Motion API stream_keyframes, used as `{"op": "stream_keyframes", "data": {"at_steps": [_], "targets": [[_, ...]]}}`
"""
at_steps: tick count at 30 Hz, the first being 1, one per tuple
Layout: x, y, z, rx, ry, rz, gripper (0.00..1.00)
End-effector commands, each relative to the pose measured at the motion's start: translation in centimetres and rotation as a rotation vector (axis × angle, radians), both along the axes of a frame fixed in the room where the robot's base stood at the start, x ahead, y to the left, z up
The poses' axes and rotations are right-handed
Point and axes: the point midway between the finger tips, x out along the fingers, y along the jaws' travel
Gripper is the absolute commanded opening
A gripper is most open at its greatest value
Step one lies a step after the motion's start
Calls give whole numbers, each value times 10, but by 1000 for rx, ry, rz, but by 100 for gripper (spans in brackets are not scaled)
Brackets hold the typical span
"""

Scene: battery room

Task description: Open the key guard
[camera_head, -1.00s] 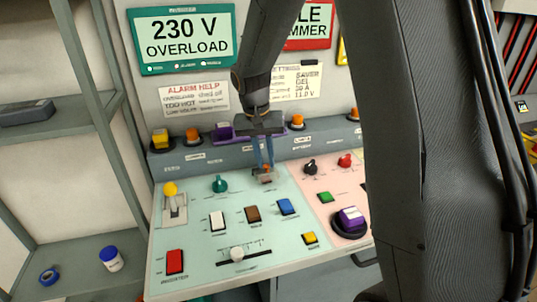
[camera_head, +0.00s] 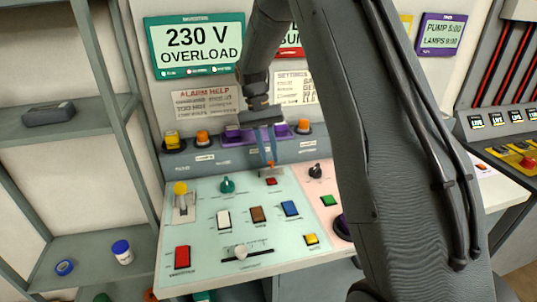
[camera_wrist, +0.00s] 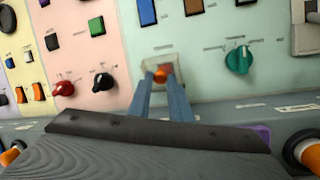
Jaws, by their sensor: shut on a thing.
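The key guard is a small pale cover (camera_head: 272,172) with an orange knob (camera_wrist: 161,75), at the back of the pale green panel. My gripper (camera_head: 270,163) reaches down from above with its two blue fingers closed around the orange knob. A red key (camera_head: 271,181) shows at the near side of the cover, below the fingertips. In the wrist view my gripper (camera_wrist: 160,82) has a fingertip on each side of the knob. The fingers hide part of the cover, so its exact tilt is hard to tell.
A teal rotary knob (camera_head: 227,185) stands left of the guard and a black one (camera_head: 316,171) right. White, brown and blue switches lie nearer me. The raised back ledge (camera_head: 205,158) carries orange and yellow buttons. My arm hides the panel's right part.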

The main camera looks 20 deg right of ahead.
Motion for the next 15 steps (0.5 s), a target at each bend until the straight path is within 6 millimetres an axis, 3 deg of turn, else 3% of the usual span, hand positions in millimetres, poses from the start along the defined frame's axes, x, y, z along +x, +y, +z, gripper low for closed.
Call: {"op": "stream_keyframes", "data": {"at_steps": [4,5,7,15], "targets": [[2,0,1,-1,-6,1,0],[2,0,1,-1,-6,1,23],[2,0,1,-1,-6,1,35],[1,1,0,-1,-3,2,37]]}}
